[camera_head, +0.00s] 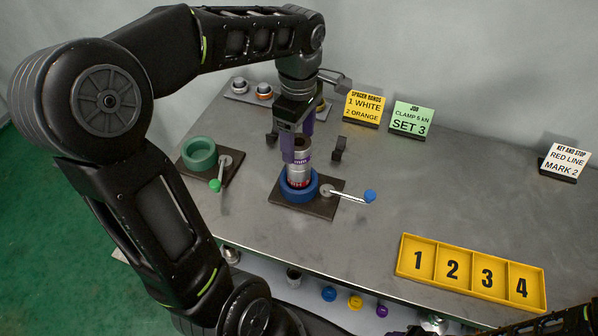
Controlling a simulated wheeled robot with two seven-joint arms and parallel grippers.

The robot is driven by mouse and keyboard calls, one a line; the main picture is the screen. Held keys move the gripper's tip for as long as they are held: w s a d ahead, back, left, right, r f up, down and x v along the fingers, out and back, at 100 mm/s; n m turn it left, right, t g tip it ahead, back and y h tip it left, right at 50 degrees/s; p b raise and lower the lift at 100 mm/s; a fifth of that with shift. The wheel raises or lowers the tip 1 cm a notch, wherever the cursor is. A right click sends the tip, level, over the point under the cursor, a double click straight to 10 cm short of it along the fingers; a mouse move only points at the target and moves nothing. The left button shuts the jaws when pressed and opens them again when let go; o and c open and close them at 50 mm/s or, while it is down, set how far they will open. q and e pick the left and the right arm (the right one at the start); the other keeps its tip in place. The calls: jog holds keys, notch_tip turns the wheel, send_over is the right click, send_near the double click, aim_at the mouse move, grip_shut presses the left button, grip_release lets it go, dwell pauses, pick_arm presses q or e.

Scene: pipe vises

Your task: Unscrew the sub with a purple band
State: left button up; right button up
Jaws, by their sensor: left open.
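The sub with a purple band (299,170) is a silver cylinder standing upright in the blue ring vise (299,192) on a dark plate. Red marks show low on it, just above the blue ring. My left gripper (301,150) points down from above, at the top of the sub, with its purple fingers around or just beside it. It is open; whether a finger touches the sub I cannot tell. The gripper hides part of the sub's top. The vise's lever (349,197) with a blue knob reaches right. My right gripper is not in view.
A green ring vise (199,154) with a green-knobbed lever stands left. A grey tray (239,96) holds banded rings behind. Yellow (364,108), green (411,119) and white (565,161) signs stand at the back. A yellow numbered tray (471,272) lies front right. The table's middle right is clear.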

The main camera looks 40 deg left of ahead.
pick_arm(q)
jog(key=m, duration=0.5)
jog(key=m+p, duration=0.1)
jog(key=m, duration=0.3)
jog(key=shift+r, duration=0.1)
jog(key=m+p, duration=0.1)
jog(key=m, duration=0.4)
jog(key=shift+m, duration=0.3)
jog(key=m, duration=0.4)
jog(key=shift+m, duration=0.4)
jog(key=shift+p, duration=0.3)
